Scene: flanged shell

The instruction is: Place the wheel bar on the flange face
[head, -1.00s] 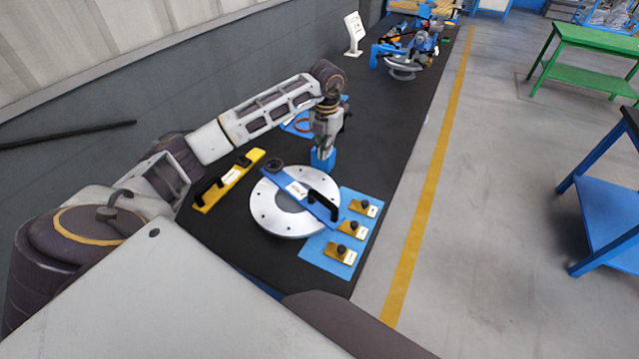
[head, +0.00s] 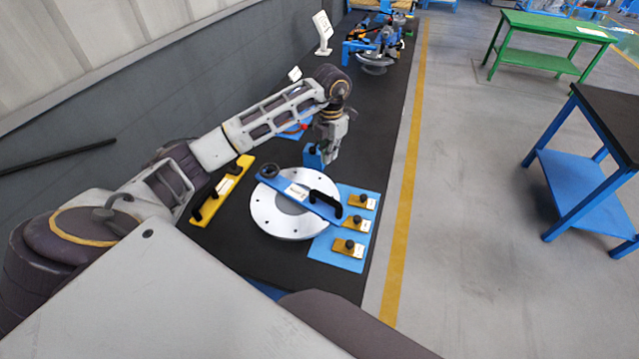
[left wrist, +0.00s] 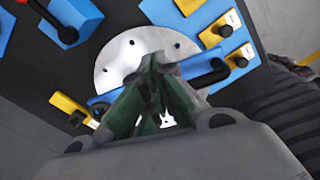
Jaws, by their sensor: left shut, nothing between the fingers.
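The wheel bar (head: 302,191) is a blue bar with a white label, a black wheel at its left end and a black handle at its right end. It lies across the silver flange face (head: 264,214), covering part of the central opening. My left gripper (head: 328,161) is shut and empty, above the far side of the ring. In the left wrist view the shut fingers (left wrist: 160,64) hide the middle of the bar; the bar's black handle (left wrist: 209,77) shows at the right, with the flange (left wrist: 126,55) behind. My right gripper is out of view.
A yellow bar with black fittings (head: 222,190) lies left of the flange. Several small yellow pieces with black knobs (head: 355,223) sit on a blue mat (head: 321,250) at the right. Blue equipment (head: 376,47) stands farther back on the black table.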

